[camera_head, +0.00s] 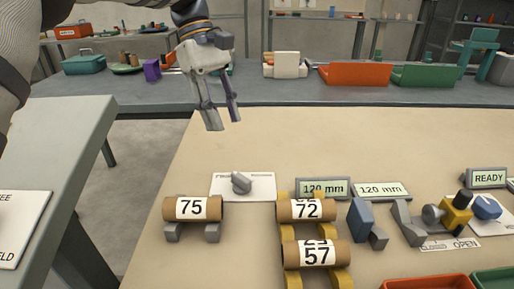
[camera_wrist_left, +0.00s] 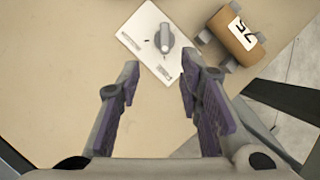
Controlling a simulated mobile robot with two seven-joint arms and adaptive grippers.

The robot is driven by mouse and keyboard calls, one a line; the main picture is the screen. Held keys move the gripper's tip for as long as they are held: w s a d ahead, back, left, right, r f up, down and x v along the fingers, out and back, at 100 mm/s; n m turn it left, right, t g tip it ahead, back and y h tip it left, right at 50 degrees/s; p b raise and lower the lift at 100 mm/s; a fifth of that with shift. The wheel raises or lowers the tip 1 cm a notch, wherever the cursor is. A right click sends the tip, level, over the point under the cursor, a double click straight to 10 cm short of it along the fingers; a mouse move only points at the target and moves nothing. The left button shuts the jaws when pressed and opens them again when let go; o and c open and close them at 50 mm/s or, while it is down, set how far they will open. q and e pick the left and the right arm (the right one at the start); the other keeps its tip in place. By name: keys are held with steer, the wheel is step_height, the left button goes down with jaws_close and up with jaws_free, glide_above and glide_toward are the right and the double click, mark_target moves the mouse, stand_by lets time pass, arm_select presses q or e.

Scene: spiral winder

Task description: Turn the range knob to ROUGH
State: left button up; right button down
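The range knob (camera_head: 241,183) is a grey pointer knob on a white plate (camera_head: 262,184) on the beige table, behind the roll marked 75. In the left wrist view the knob (camera_wrist_left: 163,38) and its plate (camera_wrist_left: 137,33) lie beyond my fingertips; the plate's lettering is too small to read. My left gripper (camera_head: 222,122) hangs above and behind the knob, apart from it. Its fingers are spread and empty, as the left wrist view (camera_wrist_left: 158,78) also shows. My right gripper is not in view.
The roll marked 75 (camera_head: 192,208) rests on a grey cradle close to the plate. Rolls marked 72 (camera_head: 306,209) and 57 (camera_head: 317,254) sit on yellow cradles to the right. Two 120 mm displays (camera_head: 381,190) stand behind them. The table behind the plate is clear.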

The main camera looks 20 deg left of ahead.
mark_target(241, 176)
arm_select(q)
steer(key=x, duration=0.8)
steer(key=s+x, duration=0.1)
steer(key=x, duration=0.3)
steer(key=shift+p, duration=0.4)
jaws_close()
